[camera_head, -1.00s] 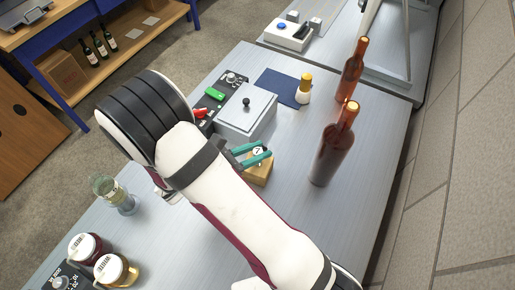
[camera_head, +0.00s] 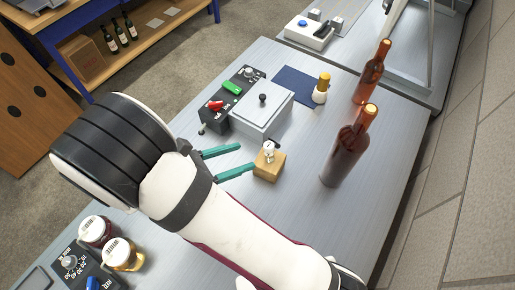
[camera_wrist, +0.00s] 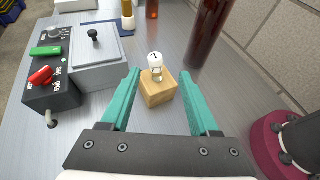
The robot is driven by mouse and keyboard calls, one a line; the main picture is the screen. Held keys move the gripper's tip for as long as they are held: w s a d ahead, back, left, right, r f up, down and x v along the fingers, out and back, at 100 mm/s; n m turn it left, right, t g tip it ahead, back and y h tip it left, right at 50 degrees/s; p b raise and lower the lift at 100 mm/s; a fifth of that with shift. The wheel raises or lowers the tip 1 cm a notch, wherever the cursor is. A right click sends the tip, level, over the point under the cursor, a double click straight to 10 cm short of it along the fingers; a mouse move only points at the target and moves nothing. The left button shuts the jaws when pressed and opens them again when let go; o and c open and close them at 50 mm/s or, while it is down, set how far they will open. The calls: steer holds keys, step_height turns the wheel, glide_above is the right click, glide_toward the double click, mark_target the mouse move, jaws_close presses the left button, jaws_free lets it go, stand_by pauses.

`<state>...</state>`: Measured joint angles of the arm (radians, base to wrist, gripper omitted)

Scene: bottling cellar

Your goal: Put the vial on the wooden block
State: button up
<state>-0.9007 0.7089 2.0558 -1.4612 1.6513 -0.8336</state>
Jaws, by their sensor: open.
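The wooden block (camera_head: 270,170) sits on the grey table, and the small vial (camera_head: 268,152) with a white cap stands upright on top of it. In the wrist view the vial (camera_wrist: 155,66) is on the block (camera_wrist: 158,91), ahead of and between the jaw tips. My gripper (camera_head: 241,160) has teal fingers spread apart with nothing between them. It is left of the block in the head view, apart from the vial. The fingers also show wide apart in the wrist view (camera_wrist: 158,88).
A grey lidded box (camera_head: 262,112) and a black control panel (camera_head: 232,97) stand behind the block. Two brown bottles (camera_head: 345,148) are to the right. Two jars (camera_head: 122,253) are at lower left.

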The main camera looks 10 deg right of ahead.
steer(key=s+d+r+m+g+y, duration=0.7)
steer(key=s+m, duration=0.4)
steer(key=m, duration=0.4)
steer(key=s+a+r+m+t+y, duration=0.1)
steer(key=s+m+y, duration=0.4)
steer(key=m, duration=0.8)
steer(key=shift+s+a+r+t+y, duration=0.35)
steer(key=shift+a+y, duration=0.35)
steer(key=shift+y, duration=0.5)
steer(key=shift+f, duration=0.1)
